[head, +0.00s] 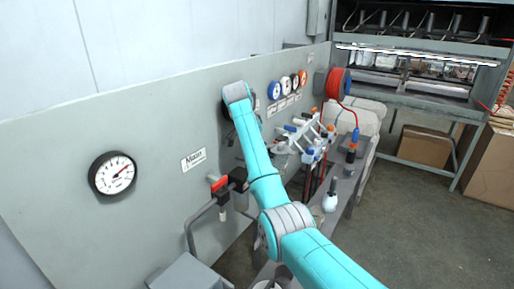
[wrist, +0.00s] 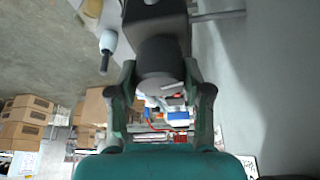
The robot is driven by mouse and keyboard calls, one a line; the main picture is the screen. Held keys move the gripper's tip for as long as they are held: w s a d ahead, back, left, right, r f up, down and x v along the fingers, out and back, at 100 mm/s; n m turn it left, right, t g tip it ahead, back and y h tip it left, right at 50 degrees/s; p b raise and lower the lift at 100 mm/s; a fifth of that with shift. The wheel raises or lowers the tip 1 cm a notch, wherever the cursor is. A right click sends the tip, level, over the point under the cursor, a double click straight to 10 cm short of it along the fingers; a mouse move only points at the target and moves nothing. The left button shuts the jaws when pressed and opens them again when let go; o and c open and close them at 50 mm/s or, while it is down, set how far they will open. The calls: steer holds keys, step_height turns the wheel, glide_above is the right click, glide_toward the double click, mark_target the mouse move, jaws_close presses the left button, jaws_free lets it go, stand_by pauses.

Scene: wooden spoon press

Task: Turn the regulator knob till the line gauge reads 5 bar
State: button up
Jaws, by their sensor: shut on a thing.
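A dark round knob (wrist: 158,62) sits between the fingers of my gripper (wrist: 160,75) in the wrist view, below a dark block. The gripper is shut on it, one finger on each side. In the head view my arm hides the gripper and most of the regulator; a dark fitting (head: 238,178) shows beside the arm. A large round gauge (head: 112,173) with a black rim and white face is on the grey panel at left.
A red valve handle (head: 218,183) and a grey pipe (head: 190,232) are left of the arm. Several small coloured gauges (head: 275,90) are farther along the panel. A white bottle (head: 330,196) stands on the bench right of the arm. Cardboard boxes (head: 425,146) stand on the floor.

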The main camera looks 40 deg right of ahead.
steer(key=o, duration=1.2)
steer(key=shift+c, duration=0.2)
